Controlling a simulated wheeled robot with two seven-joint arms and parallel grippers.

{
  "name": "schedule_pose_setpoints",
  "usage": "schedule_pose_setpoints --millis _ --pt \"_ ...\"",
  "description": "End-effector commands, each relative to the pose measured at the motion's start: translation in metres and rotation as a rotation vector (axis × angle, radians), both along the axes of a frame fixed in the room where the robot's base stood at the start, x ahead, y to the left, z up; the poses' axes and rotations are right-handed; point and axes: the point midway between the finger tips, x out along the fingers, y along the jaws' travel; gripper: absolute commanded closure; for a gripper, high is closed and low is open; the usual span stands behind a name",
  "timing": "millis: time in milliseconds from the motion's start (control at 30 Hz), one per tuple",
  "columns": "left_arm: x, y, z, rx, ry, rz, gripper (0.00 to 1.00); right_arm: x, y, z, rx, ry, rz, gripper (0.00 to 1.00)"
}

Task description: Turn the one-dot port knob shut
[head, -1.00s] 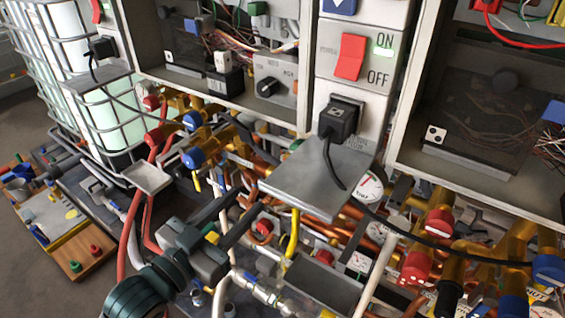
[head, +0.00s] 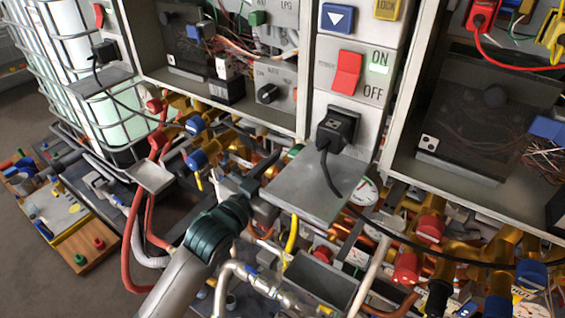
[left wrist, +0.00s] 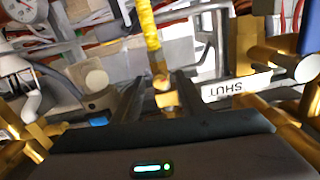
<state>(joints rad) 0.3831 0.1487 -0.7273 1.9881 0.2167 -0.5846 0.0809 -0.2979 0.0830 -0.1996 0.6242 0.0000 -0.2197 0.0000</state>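A white one-dot tile (head: 170,58) marks the left cabinet. Below it, red knobs (head: 158,138) and blue knobs (head: 197,160) sit on brass pipes; I see no dot on any of them, so I cannot tell which is the one-dot port knob. My left gripper (head: 241,173) is among the pipes right of the lower blue knob, its two fingers apart. In the left wrist view the open fingers (left wrist: 160,98) have a brass stub (left wrist: 168,99) between or just beyond them, and an upside-down SHUT label (left wrist: 237,87) at right. My right gripper is out of view.
A grey metal shelf (head: 318,188) with a black plug and cable stands close right of the gripper. A yellow hose (left wrist: 148,25) runs toward the stub. The right cabinet has a two-dot tile (head: 428,142), with more red knobs (head: 430,228) below. A caged tank (head: 118,125) stands at left.

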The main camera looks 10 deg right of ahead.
Motion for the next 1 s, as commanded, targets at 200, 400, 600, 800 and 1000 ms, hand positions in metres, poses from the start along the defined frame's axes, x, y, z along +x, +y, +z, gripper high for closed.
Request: schedule_pose_setpoints --millis 200,400,600,800,1000 --pt "0.0016 -0.0020 -0.0002 0.000 0.000 0.000 0.61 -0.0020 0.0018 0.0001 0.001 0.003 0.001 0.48" --pt "0.0014 -0.0017 -0.0003 0.000 0.000 0.000 0.78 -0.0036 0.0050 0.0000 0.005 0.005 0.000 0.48" --pt "0.0014 -0.0016 -0.0004 0.001 0.001 0.000 1.00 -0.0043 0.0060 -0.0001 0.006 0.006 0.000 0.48" --pt "0.0013 -0.0015 -0.0003 0.010 -0.008 -0.001 1.00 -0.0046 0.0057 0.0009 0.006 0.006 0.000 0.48" --pt "0.0014 -0.0013 -0.0003 0.052 -0.048 -0.001 1.00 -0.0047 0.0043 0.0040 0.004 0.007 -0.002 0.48"
